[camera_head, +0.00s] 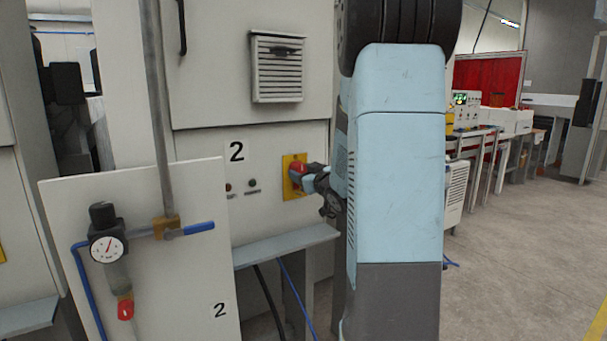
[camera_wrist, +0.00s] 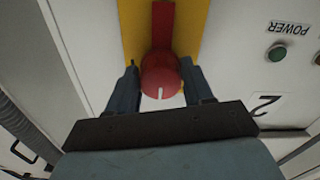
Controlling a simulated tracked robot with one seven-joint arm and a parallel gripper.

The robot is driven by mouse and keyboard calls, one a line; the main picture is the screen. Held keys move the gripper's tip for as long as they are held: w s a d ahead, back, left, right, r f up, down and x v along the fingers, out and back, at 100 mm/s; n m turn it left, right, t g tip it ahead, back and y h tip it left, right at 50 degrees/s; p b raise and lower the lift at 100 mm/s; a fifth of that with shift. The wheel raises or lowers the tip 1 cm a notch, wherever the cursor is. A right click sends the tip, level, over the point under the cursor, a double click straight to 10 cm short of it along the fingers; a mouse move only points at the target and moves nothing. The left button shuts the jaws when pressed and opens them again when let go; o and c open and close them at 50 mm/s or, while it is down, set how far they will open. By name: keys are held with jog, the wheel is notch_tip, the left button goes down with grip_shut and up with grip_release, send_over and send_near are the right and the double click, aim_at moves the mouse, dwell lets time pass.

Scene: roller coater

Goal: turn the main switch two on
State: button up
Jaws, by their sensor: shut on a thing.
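The main switch two is a red rotary knob (camera_head: 298,168) on a yellow plate (camera_head: 294,188), mounted on the pale cabinet marked with a black 2. In the wrist view the red knob (camera_wrist: 161,78) sits between the fingers of my gripper (camera_wrist: 161,88), one finger on each side, and they are shut on it. A white mark on the knob's face points toward the gripper's palm. A red strip (camera_wrist: 162,22) runs from the knob over the yellow plate (camera_wrist: 190,30). In the head view my gripper (camera_head: 309,178) reaches the knob from the right, and its fingertips are partly hidden.
A green button (camera_wrist: 277,53) labelled POWER sits beside the switch. A white panel (camera_head: 185,280) with a pressure gauge (camera_head: 107,249) and blue hose stands in front at left. A grey ledge (camera_head: 285,245) juts out below the switch. The floor at right is clear.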

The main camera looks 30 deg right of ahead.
jog(key=shift+d, duration=0.1)
jog(key=c, duration=0.3)
jog(key=shift+m, duration=0.3)
jog(key=m, duration=1.2)
jog(key=shift+a+f+m, duration=0.1)
jog(key=shift+a+m, duration=0.1)
jog(key=shift+m, duration=0.1)
jog(key=m, duration=0.4)
jog(key=shift+s+m, duration=0.1)
jog(key=shift+m, duration=0.3)
jog(key=shift+c, duration=0.2)
jog(key=shift+a, duration=0.1)
